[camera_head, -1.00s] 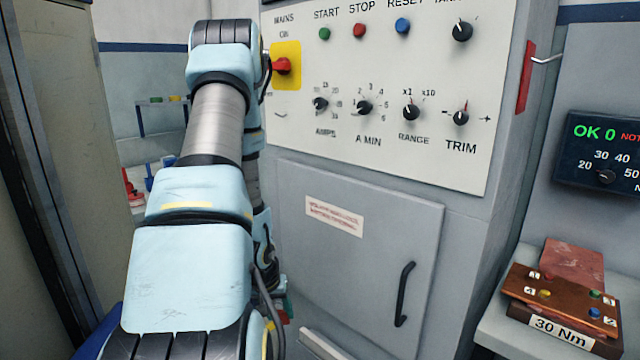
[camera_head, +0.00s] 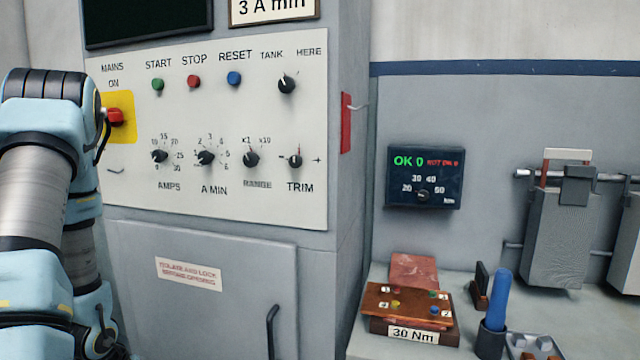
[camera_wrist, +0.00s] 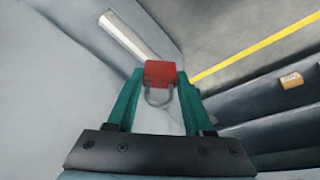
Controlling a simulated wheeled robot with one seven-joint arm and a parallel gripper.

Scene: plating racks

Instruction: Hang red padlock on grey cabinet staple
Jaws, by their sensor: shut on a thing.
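The red padlock (camera_wrist: 160,72) is held between the green fingers of my gripper (camera_wrist: 161,80) in the wrist view. Its grey shackle points down the picture, toward the gripper's base. The gripper is not visible in the head view; only part of my arm shows at the left. The grey cabinet (camera_head: 210,235) stands beside the arm. A small curved metal piece (camera_head: 115,171) shows on its front panel below the red mains switch (camera_head: 116,117); it may be the staple, but it is too small to tell.
A red plate with a wire hook (camera_head: 347,122) is on the cabinet's right side. A door with a black handle (camera_head: 271,325) is below the panel. The bench at right carries a 30 Nm block (camera_head: 410,325) and a blue-handled tool (camera_head: 498,295).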

